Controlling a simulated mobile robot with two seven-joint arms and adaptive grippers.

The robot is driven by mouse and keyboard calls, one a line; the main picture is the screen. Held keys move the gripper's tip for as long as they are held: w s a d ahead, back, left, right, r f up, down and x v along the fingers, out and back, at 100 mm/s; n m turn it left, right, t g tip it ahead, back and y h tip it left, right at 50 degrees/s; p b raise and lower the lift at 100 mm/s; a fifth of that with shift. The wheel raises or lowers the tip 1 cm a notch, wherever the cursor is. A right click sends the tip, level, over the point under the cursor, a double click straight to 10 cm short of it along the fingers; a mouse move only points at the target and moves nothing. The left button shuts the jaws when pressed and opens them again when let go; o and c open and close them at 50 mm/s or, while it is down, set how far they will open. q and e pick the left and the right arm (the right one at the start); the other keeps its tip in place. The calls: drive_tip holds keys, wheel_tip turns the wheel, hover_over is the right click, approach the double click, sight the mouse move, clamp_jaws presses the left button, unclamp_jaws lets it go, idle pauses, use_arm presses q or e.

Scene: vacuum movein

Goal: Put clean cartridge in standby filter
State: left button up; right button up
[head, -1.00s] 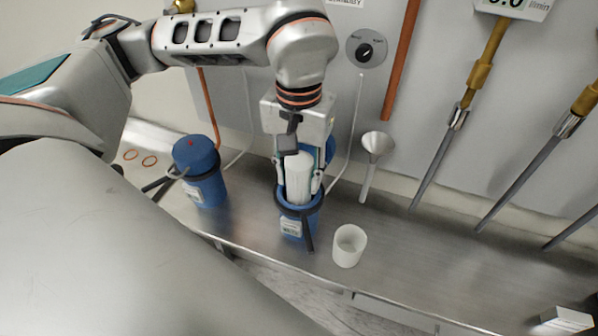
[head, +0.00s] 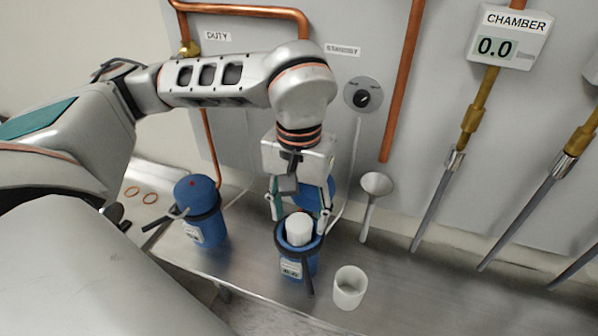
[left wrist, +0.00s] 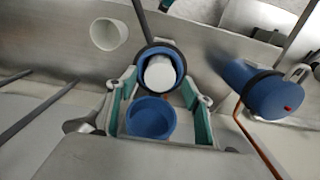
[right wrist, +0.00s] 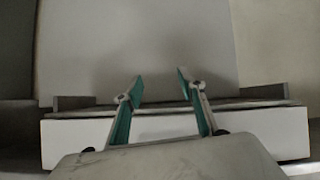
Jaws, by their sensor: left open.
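The standby filter body (head: 291,268) is a blue cup with a dark collar and handle, standing open on the bench under the STANDBY sign. The white cartridge (head: 299,228) is upright inside it, its top showing at the rim; it also shows in the left wrist view (left wrist: 160,73). My left gripper (head: 299,219) is open, its fingers apart just above and behind the cartridge, not holding it. A round blue part (left wrist: 151,118), perhaps the lid, shows between the fingers, behind the body. My right gripper (right wrist: 158,80) is open and empty, away from the bench work.
The closed blue duty filter (head: 202,212) stands to the left, with orange rings (head: 141,195) beyond it. A white cup (head: 349,288) is close on the right, near the front edge.

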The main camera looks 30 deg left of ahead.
use_arm(q)
wheel_tip(320, 180, up, 12)
drive_tip(key=shift+f, duration=0.15)
idle(0.3)
idle(0.5)
